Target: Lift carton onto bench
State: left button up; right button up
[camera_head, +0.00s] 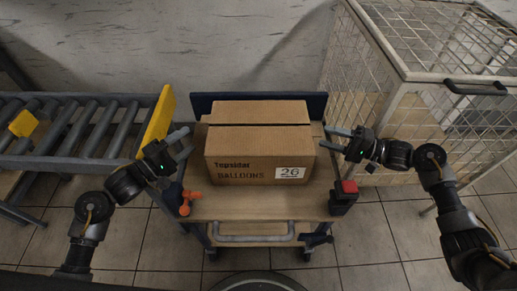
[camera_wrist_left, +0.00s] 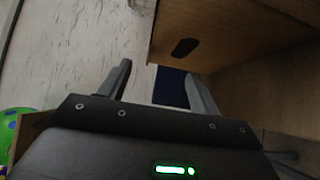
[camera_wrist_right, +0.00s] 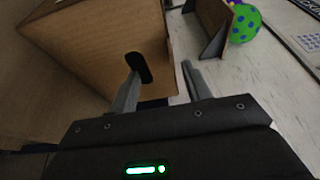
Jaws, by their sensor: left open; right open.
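A closed brown carton (camera_head: 258,142) marked "Topsidar Balloons" and "26" sits upright on a wooden-topped cart (camera_head: 250,206). My left gripper (camera_head: 183,140) is open beside the carton's left side. In the left wrist view its fingers (camera_wrist_left: 160,85) are apart, near the carton's side (camera_wrist_left: 220,32) with a dark hand hole. My right gripper (camera_head: 333,138) is open beside the carton's right side. In the right wrist view its fingers (camera_wrist_right: 163,85) are apart, with one in front of the hand hole in the carton's side (camera_wrist_right: 105,45). Whether that finger touches is unclear. I cannot identify a bench.
A roller conveyor (camera_head: 75,130) with a yellow end plate (camera_head: 156,120) stands left of the cart. A wire cage (camera_head: 425,90) stands at the right. Tiled floor lies in front.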

aim_at(307, 132)
jog(key=x, duration=0.7)
jog(key=shift+a+f, duration=0.1)
jog(key=shift+a, duration=0.05)
pick_arm(q)
jog(key=x, duration=0.7)
jog(key=shift+w+d, duration=0.1)
jog(key=c, duration=0.9)
pick_arm(e)
jog(key=c, duration=0.8)
pick_arm(q)
jog(key=shift+c, duration=1.4)
